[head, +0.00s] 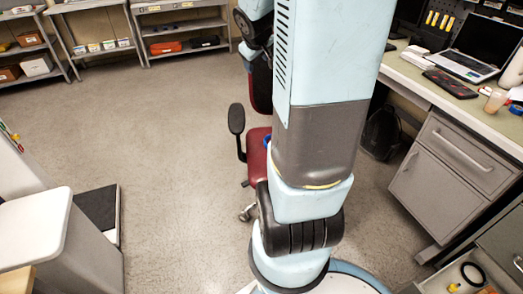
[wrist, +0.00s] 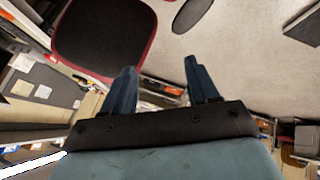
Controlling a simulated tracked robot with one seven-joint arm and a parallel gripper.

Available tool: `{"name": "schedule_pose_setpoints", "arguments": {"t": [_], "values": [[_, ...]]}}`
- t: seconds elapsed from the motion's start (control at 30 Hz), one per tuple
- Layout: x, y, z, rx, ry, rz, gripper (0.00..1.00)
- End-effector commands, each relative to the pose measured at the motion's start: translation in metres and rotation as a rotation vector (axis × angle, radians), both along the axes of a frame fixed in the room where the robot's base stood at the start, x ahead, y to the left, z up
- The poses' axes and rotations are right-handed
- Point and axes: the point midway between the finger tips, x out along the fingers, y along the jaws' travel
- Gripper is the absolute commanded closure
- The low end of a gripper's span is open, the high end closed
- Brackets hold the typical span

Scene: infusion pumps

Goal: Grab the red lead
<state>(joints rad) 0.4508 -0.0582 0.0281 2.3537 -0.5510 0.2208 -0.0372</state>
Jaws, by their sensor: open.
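My gripper (wrist: 159,63) shows in the wrist view with its two dark blue fingers spread apart and nothing between them. It is not visible in the head view, where my arm fills the middle. I cannot make out a red lead for certain in either view. At the left edge of the head view, thin coloured pieces (head: 10,136), some reddish, sit by a pale unit; they are too small to tell apart.
An office chair (head: 257,152) with a red seat stands behind my arm. Shelves (head: 187,28) line the back. A workbench (head: 470,106) with a laptop (head: 481,48) is at right, above drawers; one low drawer is open. The floor (head: 165,130) at centre-left is clear.

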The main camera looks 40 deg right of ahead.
Motion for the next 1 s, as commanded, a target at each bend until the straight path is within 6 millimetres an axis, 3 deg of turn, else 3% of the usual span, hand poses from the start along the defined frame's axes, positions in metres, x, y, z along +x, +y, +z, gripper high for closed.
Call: {"name": "schedule_pose_setpoints", "arguments": {"t": [0.2,0.47,0.73,1.0], "values": [[0.022,-0.061,-0.060,-0.024,0.019,0.056,0.41],[0.031,-0.120,-0.140,-0.016,0.023,0.152,0.41],[0.016,-0.167,-0.233,0.049,-0.007,0.250,0.41],[-0.019,-0.187,-0.329,0.161,-0.080,0.339,0.41]]}}
